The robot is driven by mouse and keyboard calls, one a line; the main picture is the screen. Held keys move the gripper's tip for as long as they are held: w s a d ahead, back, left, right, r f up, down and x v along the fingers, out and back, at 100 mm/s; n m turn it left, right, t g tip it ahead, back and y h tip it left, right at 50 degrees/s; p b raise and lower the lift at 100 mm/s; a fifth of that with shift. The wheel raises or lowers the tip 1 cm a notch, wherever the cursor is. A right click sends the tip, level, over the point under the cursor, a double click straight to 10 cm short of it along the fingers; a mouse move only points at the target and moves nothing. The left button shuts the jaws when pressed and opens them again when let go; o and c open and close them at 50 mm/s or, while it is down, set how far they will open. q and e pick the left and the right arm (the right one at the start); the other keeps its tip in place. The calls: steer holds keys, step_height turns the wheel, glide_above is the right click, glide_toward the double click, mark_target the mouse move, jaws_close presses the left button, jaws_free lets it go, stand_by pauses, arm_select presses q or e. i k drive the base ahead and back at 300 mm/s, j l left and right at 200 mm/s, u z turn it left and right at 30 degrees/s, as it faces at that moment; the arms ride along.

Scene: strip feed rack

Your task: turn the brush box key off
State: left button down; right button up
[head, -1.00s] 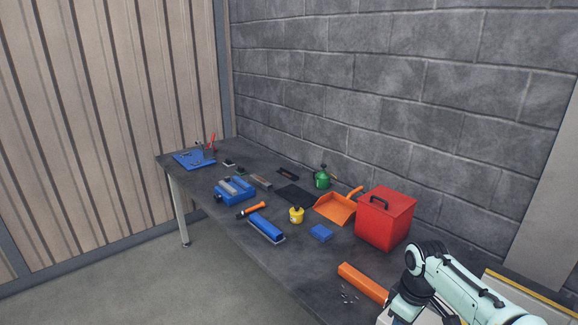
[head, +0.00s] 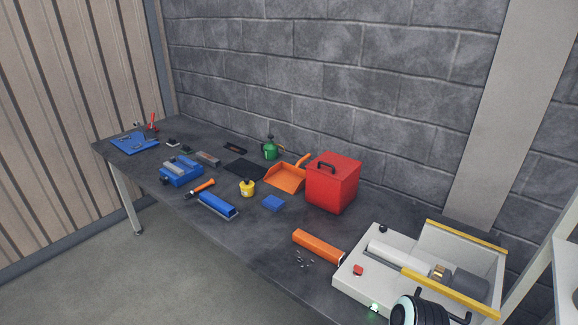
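A white box-like machine (head: 350,283), apparently the brush box, stands at the right end of the bench. It holds a pale roller (head: 398,257) beside a dark grey cylinder (head: 470,284), between yellow-edged walls. A red control (head: 358,270) and a small black knob (head: 383,229) sit on its top. A green light (head: 374,307) glows near its front edge. I cannot tell which control is the key or how it is turned. A rounded black and pale part of my arm covers the box's front right corner. Neither gripper is in view.
An orange tube (head: 318,246) and small metal bits (head: 304,258) lie just left of the machine. A pale shelf frame (head: 563,262) stands at the right.

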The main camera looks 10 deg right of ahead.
mark_target(359, 270)
steer(key=z, duration=1.3)
